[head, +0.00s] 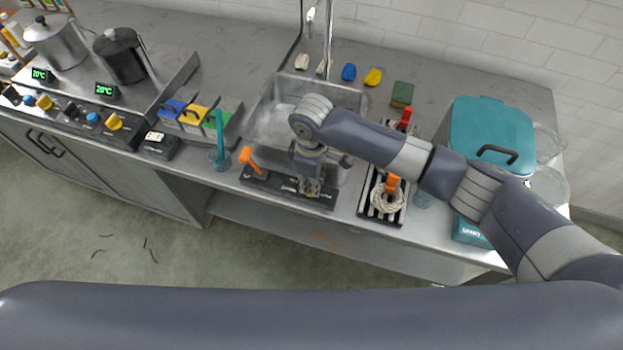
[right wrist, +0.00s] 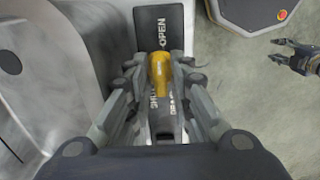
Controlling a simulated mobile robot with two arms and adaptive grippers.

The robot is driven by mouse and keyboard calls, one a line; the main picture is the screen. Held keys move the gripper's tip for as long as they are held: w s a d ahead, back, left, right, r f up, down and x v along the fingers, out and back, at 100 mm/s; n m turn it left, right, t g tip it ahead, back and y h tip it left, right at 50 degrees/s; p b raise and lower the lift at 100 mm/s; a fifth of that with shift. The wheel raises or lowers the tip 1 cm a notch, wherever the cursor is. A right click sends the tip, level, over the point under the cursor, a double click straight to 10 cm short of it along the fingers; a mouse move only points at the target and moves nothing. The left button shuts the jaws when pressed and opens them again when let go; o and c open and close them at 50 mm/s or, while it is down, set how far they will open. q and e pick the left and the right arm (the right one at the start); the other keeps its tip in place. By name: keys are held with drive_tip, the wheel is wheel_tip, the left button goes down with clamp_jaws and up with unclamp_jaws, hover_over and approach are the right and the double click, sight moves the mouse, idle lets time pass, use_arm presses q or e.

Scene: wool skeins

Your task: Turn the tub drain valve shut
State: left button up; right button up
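The drain valve's yellow handle (right wrist: 159,72) shows in the right wrist view on a black plate (right wrist: 148,28) with OPEN lettered beyond it. Partly covered letters, seemingly SHUT and DRAIN, are nearer the wrist. The handle lies lengthwise, its broad end toward OPEN. My right gripper (right wrist: 160,68) has a finger close against each side of the handle and looks shut on it. In the head view my right gripper (head: 312,186) is low over the plate (head: 262,183) at the sink's front edge and hides most of the valve. My left gripper (right wrist: 278,52) shows only in the right wrist view, open and empty.
The steel sink (head: 268,115) is behind the plate. An orange lever (head: 250,160) is left of my right gripper. A striped rack (head: 375,208) with a pale skein (head: 384,200) and a teal-lidded tub (head: 490,130) are to the right. The floor in front is mostly clear.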

clamp_jaws()
drive_tip(key=shift+r+n, duration=0.1)
drive_tip(key=shift+n, duration=0.2)
drive_tip(key=n+p, duration=0.1)
drive_tip(key=n, duration=0.2)
drive_tip(key=shift+p, duration=0.35)
drive_tip(key=n+p, duration=0.1)
drive_tip(key=n, duration=1.3)
drive_tip(key=shift+n, duration=0.3)
unclamp_jaws()
